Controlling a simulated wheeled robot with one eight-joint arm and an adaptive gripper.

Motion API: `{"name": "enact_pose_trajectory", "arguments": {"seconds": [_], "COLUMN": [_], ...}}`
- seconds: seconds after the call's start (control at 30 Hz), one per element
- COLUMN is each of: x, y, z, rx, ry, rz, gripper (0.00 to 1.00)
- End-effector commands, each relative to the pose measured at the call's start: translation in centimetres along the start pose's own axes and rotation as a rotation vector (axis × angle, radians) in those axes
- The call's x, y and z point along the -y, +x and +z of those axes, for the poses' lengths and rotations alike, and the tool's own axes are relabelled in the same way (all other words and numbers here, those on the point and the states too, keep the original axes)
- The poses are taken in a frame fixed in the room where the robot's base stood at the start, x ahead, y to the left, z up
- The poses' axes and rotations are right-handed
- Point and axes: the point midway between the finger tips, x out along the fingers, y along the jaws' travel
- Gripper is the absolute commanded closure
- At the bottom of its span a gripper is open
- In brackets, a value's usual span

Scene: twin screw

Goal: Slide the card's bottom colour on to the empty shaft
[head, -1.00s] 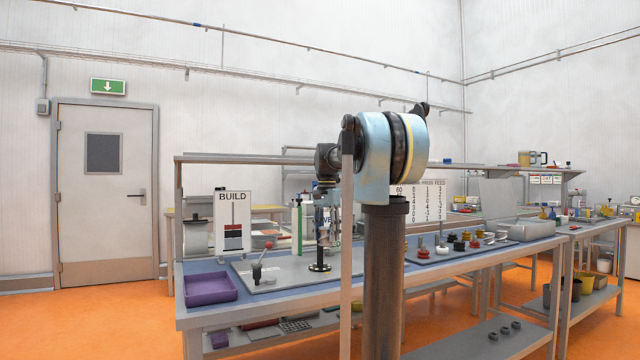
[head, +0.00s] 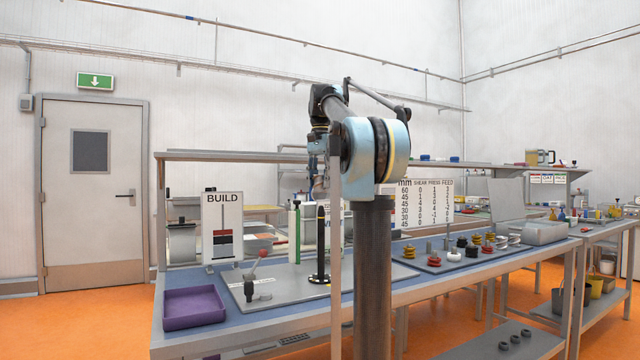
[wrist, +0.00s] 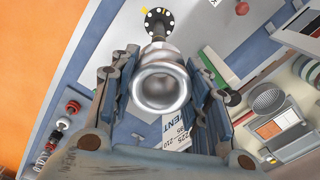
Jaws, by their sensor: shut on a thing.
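In the wrist view my gripper (wrist: 160,92) is shut on a shiny silver ring-shaped piece (wrist: 160,88), open end towards the camera. Beyond it a dark shaft rises from a black round flange with pale dots (wrist: 158,18). I cannot tell whether the ring is around the shaft or only in line with it. In the head view the tall black shaft (head: 321,240) stands upright on the grey plate, and my arm hides most of my gripper above it.
A purple tray (head: 194,307) sits at the bench's left front. A green-and-white cylinder (head: 295,235) stands left of the shaft. A small lever fixture (head: 252,283) is nearer the front. Red, black, yellow and white pieces (head: 461,248) stand on a rack to the right.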

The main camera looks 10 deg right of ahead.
Motion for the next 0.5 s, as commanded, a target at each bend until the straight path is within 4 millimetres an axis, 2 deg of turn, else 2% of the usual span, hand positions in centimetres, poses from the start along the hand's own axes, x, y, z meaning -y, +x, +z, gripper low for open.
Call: {"name": "enact_pose_trajectory", "arguments": {"seconds": [0.5], "x": [-0.4], "y": [2.4], "z": [-0.4], "rx": [0.000], "ry": [0.007], "rz": [0.000], "gripper": [0.92]}}
